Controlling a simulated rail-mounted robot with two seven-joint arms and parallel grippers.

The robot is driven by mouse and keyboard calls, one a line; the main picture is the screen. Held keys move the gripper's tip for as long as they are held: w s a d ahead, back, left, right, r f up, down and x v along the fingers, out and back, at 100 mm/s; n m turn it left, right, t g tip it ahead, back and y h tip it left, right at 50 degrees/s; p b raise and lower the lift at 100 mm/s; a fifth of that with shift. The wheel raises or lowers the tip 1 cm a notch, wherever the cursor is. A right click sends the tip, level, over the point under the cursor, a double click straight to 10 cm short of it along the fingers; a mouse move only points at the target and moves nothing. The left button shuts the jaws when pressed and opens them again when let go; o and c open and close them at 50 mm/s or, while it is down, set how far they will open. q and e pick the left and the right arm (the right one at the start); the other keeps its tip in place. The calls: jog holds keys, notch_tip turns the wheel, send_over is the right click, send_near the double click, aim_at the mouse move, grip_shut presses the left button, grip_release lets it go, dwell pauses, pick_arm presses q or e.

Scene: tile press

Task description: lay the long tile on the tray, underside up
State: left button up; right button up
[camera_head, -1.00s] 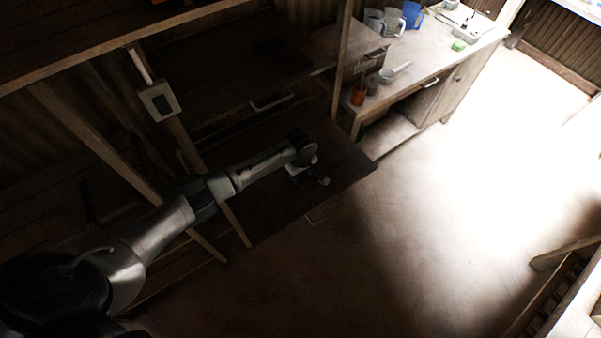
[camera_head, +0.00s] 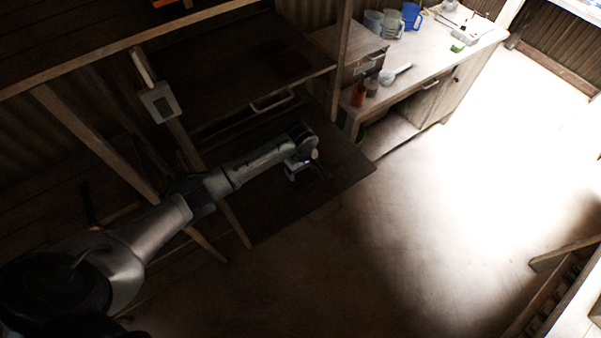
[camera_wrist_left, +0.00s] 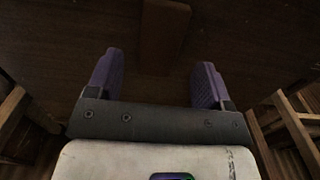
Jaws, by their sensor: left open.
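In the left wrist view, a long brown block that looks like the long tile (camera_wrist_left: 163,36) lies on a dark flat surface (camera_wrist_left: 235,50). The tile cannot be made out there. I cannot pick out the tray or tell which tile side is up.
A wooden shelf with a handle (camera_head: 271,100) is behind my arm. A counter (camera_head: 440,50) at the back right holds a blue cup (camera_head: 411,15), a white scoop (camera_head: 395,75) and a red container (camera_head: 358,94). The floor (camera_head: 400,250) at front right is clear.

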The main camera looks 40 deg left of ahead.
aim_at(300, 176)
pick_arm(q)
notch_tip(300, 176, up, 8)
jog(key=s+d+f+m, duration=0.3)
jog(key=s+d, duration=0.2)
jog(key=s+d+f+m, duration=0.2)
jog(key=s, duration=0.1)
jog(key=shift+s+d+f+m+t+p, duration=0.15)
jog(key=shift+s+f+m+t+p, duration=0.05)
jog(key=shift+f+m+t+p, duration=0.15)
jog(key=s+d+r+m+t, duration=0.1)
jog(key=s+m, duration=0.4)
jog(key=s, duration=0.7)
jog(key=s+d+r+m+t, duration=0.2)
jog(key=s+m, duration=0.4)
jog(key=s, duration=0.6)
jog(key=shift+d+r, duration=0.2)
jog(key=shift+d, duration=0.4)
